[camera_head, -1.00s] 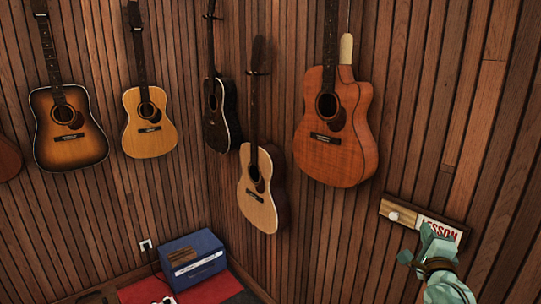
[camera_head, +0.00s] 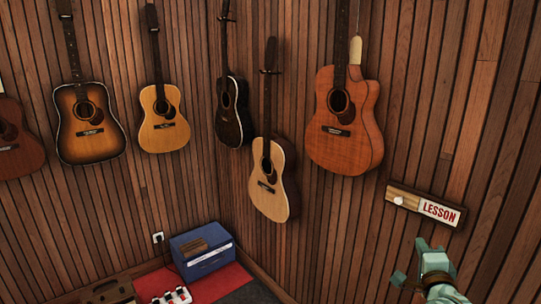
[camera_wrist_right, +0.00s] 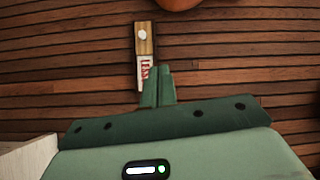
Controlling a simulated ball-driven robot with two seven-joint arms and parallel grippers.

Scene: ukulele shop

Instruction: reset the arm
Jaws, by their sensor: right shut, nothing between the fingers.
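My right gripper (camera_head: 428,252) is at the lower right of the head view, below the lesson sign and apart from it in the picture. Its fingers are shut with nothing between them; they also show closed together in the right wrist view (camera_wrist_right: 157,88). The lesson sign (camera_head: 440,212) is a wooden wall plate with a pale round knob (camera_head: 398,200) on its left and the red word LESSON on its right. In the wrist view the sign (camera_wrist_right: 145,45) stands beyond the fingertips, which overlap its lower end. My left gripper is not in view.
Several guitars hang on the wood-slat walls, the nearest a reddish one (camera_head: 345,140) above the sign. A blue amplifier (camera_head: 203,252) stands on a red rug (camera_head: 232,279) in the corner, with a pedal (camera_head: 172,297) in front.

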